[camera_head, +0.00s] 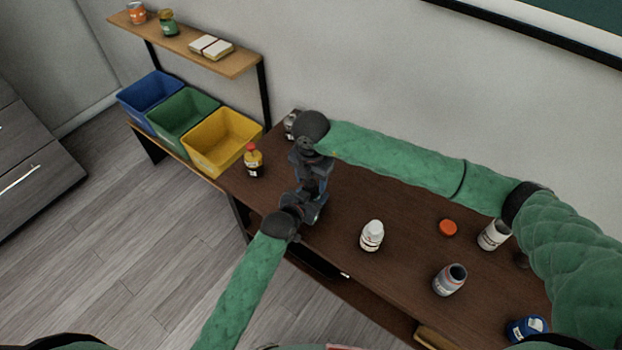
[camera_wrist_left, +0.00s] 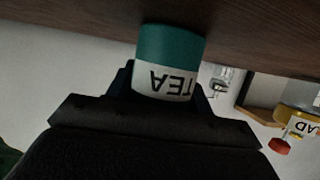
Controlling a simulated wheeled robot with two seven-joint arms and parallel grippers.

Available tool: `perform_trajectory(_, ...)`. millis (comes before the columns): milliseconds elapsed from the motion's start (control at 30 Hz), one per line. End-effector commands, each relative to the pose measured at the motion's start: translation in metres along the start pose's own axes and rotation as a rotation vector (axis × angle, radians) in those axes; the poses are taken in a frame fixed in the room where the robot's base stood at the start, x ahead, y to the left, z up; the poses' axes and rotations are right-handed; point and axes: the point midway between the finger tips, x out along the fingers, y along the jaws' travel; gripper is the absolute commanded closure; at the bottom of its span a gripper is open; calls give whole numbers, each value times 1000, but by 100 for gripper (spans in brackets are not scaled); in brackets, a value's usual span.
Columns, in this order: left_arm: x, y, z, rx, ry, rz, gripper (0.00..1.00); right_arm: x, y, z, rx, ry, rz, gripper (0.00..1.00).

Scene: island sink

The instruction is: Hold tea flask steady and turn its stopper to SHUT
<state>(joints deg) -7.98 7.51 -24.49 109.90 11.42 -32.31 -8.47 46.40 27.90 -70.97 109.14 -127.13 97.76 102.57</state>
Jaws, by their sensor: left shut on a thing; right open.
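The tea flask (camera_wrist_left: 170,48) shows in the left wrist view, upside down in the picture, with a green lower body and a white label reading TEA. Its base is at the brown table top. My left gripper (camera_head: 311,207) is shut on the flask, its fingers on either side of the label; the fingers also show in the left wrist view (camera_wrist_left: 165,88). My right gripper (camera_head: 311,178) is open and points down just above the left one, over the flask. The stopper and its marks are hidden by the grippers, so I cannot tell its setting.
On the table (camera_head: 380,205), a sauce bottle (camera_head: 253,162) stands left of the grippers. A white bottle (camera_head: 371,236), a grey open jar (camera_head: 449,280), an orange lid (camera_head: 448,228) and a white container (camera_head: 494,235) stand to the right. Blue, green and yellow bins (camera_head: 222,142) are at the left.

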Motion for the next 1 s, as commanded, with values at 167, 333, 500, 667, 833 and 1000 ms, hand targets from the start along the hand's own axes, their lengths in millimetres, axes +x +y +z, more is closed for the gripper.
perform_trajectory(167, 0, 0, 0, 0, 0, 0, 74, 0, 0, 0, 0, 0, 0, 75)
perform_trajectory(333, 0, 0, 0, 0, 0, 0, 74, 0, 0, 0, -1, 0, 0, 91)
perform_trajectory(500, 0, 0, 0, 0, 0, 0, 74, -1, 0, 0, -24, 0, 0, 91)
perform_trajectory(667, 0, 0, 0, 0, 0, 0, 74, -1, 0, 0, -93, -1, 1, 91)
perform_trajectory(833, 0, 0, 0, 0, 0, 0, 74, -1, 0, 1, -206, -2, 1, 91)
perform_trajectory(1000, 0, 0, 0, 0, 0, 0, 74, -1, 0, 1, -325, -2, 0, 91)
